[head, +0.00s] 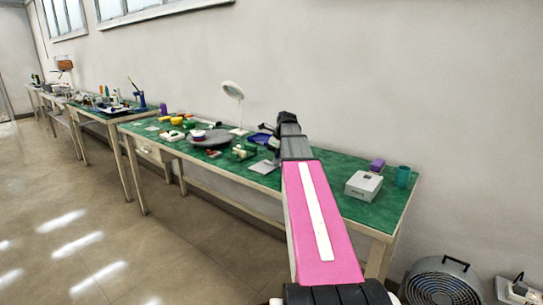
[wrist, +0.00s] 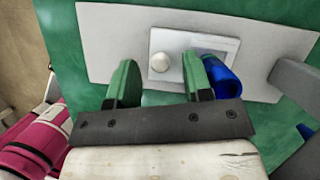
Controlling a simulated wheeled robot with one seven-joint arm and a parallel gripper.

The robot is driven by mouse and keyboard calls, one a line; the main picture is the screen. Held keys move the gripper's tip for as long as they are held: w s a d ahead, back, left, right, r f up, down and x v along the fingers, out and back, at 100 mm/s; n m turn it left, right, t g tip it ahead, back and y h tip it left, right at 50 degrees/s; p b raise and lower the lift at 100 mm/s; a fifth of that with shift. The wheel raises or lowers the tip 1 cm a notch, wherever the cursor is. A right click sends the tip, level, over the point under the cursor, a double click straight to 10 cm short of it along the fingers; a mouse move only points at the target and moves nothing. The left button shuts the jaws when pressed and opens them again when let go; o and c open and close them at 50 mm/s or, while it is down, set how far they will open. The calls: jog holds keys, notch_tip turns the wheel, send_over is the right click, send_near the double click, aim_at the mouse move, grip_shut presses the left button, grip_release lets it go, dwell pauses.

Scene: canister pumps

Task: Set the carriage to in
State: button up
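In the wrist view, a grey panel (wrist: 115,20) lies over the green bench top. On it is a white plate (wrist: 190,45) with a round pale knob (wrist: 160,62). A blue cylinder (wrist: 224,75) is at the plate's right, partly hidden by a finger. I cannot tell for certain which part is the carriage. My gripper (wrist: 160,66) is open, its two green fingers apart, with the knob showing between them; I see no clear contact. In the head view, my arm reaches over the bench and its dark end hides the fingers and what lies beneath.
A fan (head: 443,284) stands on the floor at right. The floor at left is clear.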

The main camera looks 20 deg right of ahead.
jog(key=v, duration=1)
jog(key=shift+r, duration=0.4)
jog(key=shift+s+d, duration=0.1)
